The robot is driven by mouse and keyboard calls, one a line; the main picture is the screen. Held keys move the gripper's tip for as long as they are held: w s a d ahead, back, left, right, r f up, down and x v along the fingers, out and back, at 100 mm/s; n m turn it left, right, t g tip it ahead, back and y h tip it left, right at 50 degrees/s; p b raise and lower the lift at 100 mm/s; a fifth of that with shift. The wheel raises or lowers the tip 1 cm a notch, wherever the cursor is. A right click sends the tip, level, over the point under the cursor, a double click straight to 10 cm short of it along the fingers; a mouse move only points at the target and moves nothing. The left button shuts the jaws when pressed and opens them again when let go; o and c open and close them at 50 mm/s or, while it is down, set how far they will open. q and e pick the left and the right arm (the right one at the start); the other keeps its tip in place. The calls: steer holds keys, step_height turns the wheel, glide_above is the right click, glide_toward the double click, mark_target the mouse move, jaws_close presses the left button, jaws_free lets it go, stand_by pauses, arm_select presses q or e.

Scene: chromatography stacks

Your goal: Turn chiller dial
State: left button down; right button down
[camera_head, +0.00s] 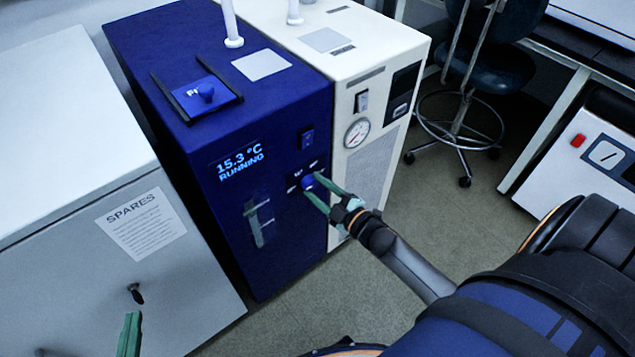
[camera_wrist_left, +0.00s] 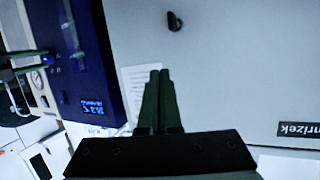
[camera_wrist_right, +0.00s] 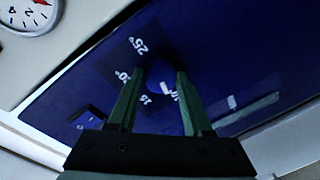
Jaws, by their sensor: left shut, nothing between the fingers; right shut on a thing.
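The blue chiller (camera_head: 150,60) stands in the middle left of the head view, its display (camera_head: 240,165) reading "15.3 °C RUNNING". Its small round blue dial (camera_head: 308,182) is on the front face. The dial also shows in the right wrist view (camera_wrist_right: 160,74), with white marks around it including 25° and 10°. My right gripper (camera_head: 325,190) is shut on the dial, one finger on each side; it also shows in the right wrist view (camera_wrist_right: 157,90). My left gripper (camera_head: 131,330) is shut and empty in front of the grey cabinet; its fingers are together in the left wrist view (camera_wrist_left: 158,85).
The grey cabinet (camera_head: 60,130) with a SPARES sheet (camera_head: 140,228) and a dark handle (camera_head: 135,293) stands at left. A white unit with a gauge (camera_head: 357,132) adjoins the chiller at right. A stool (camera_head: 468,110) stands behind. Open floor (camera_head: 440,215) lies at right.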

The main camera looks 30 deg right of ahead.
arm_select(q)
steer(key=shift+s+f+g, duration=0.4)
steer(key=shift+f, duration=0.45)
arm_select(e)
steer(key=shift+n, duration=1)
arm_select(q)
steer(key=shift+f, duration=0.15)
arm_select(e)
steer(key=shift+c, duration=1.6)
jaws_free()
steer(key=shift+s, duration=0.1)
steer(key=shift+s, duration=0.25)
arm_select(q)
steer(key=s+f+n+g+p, duration=0.1)
steer(key=s+f+g+p, duration=0.1)
steer(key=s+f+g, duration=0.2)
step_height(320, 180, down, 3)
steer(key=shift+s+d+f+y, duration=0.15)
steer(key=shift+s+y, duration=0.25)
steer(key=shift+s, duration=0.4)
arm_select(e)
steer(key=s+d+r, duration=0.1)
steer(key=s, duration=1)
steer(key=shift+s+d, duration=0.25)
steer(key=shift+s, duration=0.15)
